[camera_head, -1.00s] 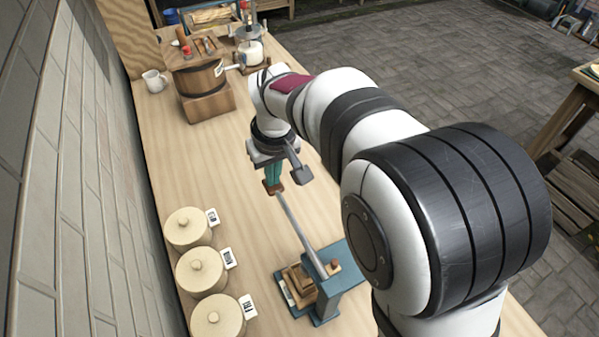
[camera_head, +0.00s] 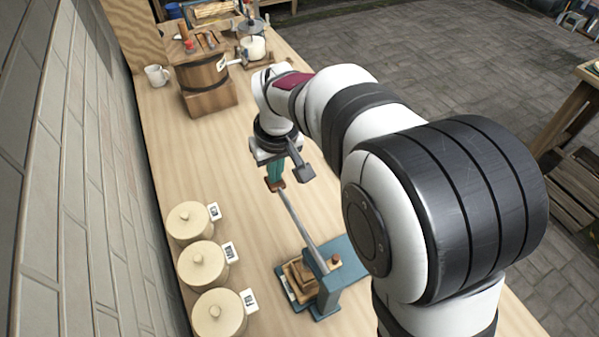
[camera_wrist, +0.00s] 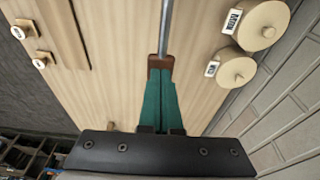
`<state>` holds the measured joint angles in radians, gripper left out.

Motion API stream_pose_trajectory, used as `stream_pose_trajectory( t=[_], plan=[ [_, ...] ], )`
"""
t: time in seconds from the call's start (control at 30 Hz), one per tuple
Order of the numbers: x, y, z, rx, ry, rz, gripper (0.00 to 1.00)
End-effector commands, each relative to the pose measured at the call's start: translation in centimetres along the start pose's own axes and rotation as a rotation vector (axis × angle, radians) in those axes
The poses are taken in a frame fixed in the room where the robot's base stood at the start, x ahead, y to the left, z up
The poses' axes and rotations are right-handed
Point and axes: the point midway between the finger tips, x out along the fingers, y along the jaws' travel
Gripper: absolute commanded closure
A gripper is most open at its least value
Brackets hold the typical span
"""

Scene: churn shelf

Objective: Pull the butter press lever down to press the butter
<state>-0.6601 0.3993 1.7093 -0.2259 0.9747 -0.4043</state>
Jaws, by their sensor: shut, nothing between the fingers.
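The butter press (camera_head: 349,250) is a blue-grey frame at the bottom centre in the head view, with stacked wooden parts (camera_head: 302,284) at its left side. Its long grey metal lever (camera_head: 300,222) slants up from the frame toward my gripper. In the wrist view the lever (camera_wrist: 166,22) runs upward from the fingertips. No butter can be made out.
Three lidded cream jars (camera_head: 197,262) with labels stand along the wall at left. A wooden barrel churn (camera_head: 203,72), a white mug (camera_head: 156,76) and a glass-jar device (camera_head: 252,47) are at the back. The bench between jars and churn is clear.

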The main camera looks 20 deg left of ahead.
Motion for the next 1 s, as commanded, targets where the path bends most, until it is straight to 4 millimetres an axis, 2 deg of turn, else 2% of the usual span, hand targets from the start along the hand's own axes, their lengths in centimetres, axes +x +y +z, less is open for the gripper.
stream_pose_trajectory(
  t=[1.0],
  plan=[
    [0.69, -0.01, 0.16, 0.0, -0.001, 0.0, 1.0]
  ],
)
